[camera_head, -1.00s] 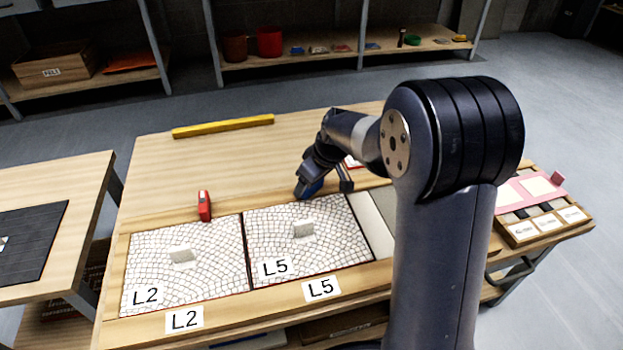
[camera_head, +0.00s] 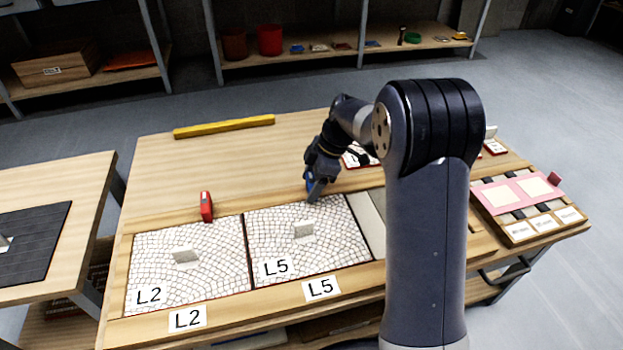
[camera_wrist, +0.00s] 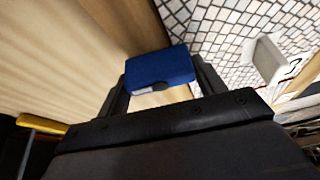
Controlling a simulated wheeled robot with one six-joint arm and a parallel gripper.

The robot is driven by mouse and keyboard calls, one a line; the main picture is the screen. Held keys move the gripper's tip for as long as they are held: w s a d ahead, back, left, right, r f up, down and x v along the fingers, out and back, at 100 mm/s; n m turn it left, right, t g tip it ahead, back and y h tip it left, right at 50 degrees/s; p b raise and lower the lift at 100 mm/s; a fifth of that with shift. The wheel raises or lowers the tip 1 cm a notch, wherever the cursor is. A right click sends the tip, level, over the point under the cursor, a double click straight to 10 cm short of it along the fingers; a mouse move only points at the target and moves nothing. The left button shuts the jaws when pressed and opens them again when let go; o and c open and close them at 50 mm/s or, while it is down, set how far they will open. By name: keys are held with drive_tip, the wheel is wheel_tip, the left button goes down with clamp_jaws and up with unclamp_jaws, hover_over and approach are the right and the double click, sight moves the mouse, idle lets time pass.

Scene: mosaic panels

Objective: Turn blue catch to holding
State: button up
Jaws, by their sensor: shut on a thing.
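The blue catch (camera_wrist: 160,68) is between my gripper's fingers in the wrist view, at the edge between the wooden table and the white mosaic panel. In the head view the blue catch (camera_head: 310,184) shows as a small blue patch at the back edge of panel L5 (camera_head: 345,245). My gripper (camera_head: 314,190) is shut on it; in the wrist view the fingers (camera_wrist: 160,85) stand on either side of the catch. A red catch (camera_head: 206,207) stands at the back edge of panel L2 (camera_head: 150,270). The catch's underside is hidden.
A yellow bar (camera_head: 224,127) lies at the back of the table. A pink frame (camera_head: 515,192) and a labelled tray (camera_head: 515,241) are at the right. A side table (camera_head: 85,175) with a dark mat (camera_head: 28,250) stands at the left.

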drive_tip(key=shift+n, duration=0.6)
drive_tip(key=shift+g, duration=0.3)
drive_tip(key=o, duration=1)
drive_tip(key=p+v, duration=0.4)
drive_tip(key=v, duration=0.6)
drive_tip(key=shift+d+r, duration=0.1)
drive_tip(key=shift+r, duration=0.3)
drive_tip(key=shift+f, duration=0.1)
